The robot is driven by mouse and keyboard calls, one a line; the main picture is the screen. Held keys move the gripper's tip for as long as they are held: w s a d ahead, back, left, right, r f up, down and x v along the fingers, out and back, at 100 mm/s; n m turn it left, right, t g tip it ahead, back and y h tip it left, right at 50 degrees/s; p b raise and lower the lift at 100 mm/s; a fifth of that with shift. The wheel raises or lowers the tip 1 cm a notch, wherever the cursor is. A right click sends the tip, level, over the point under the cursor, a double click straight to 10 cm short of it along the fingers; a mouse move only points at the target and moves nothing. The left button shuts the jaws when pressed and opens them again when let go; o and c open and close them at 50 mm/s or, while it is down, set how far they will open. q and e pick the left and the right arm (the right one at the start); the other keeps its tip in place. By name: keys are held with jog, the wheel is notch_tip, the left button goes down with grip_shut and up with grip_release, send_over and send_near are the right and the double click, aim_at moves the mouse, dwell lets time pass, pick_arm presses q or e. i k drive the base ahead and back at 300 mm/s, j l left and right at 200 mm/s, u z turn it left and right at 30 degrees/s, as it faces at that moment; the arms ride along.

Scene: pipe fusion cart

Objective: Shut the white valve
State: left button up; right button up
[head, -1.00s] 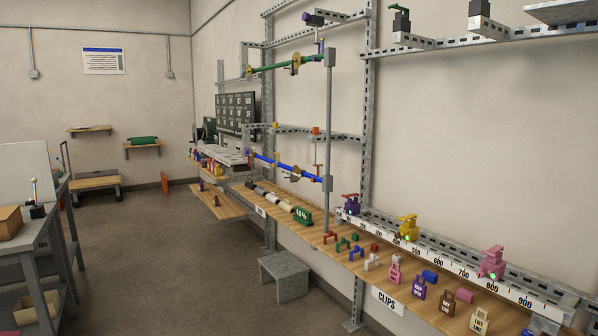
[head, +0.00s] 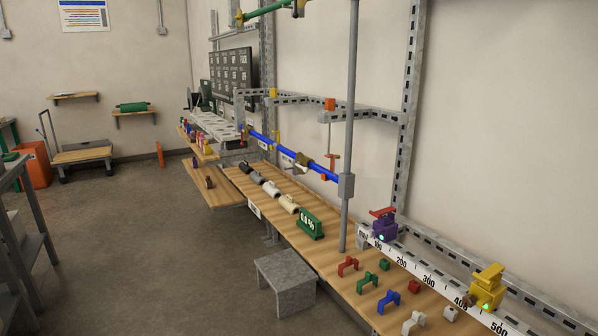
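No valve with a white body stands out in the head view. A blue pipe (head: 265,143) runs along the rack. It carries a brass-coloured fitting (head: 304,161) with a small pale part beside it, too small to tell if that is a white handle. Neither of my grippers is in view.
The wooden bench (head: 330,262) holds coloured clips, pipe pieces and a green block (head: 310,224). A grey step stool (head: 286,282) stands on the floor against the bench. A grey post (head: 349,130) rises before the rack. The floor (head: 150,240) at left is open.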

aim_at(298, 164)
jog(key=i+j, duration=0.3)
jog(key=i+j+u, duration=0.1)
jog(key=i+j, duration=0.15)
jog(key=i, duration=0.3)
jog(key=i+j, duration=0.25)
jog(key=i, duration=0.15)
jog(key=i+j+u, duration=0.1)
jog(key=i+j, duration=0.15)
jog(key=i, duration=0.15)
jog(key=i+j, duration=0.25)
jog(key=i, duration=0.2)
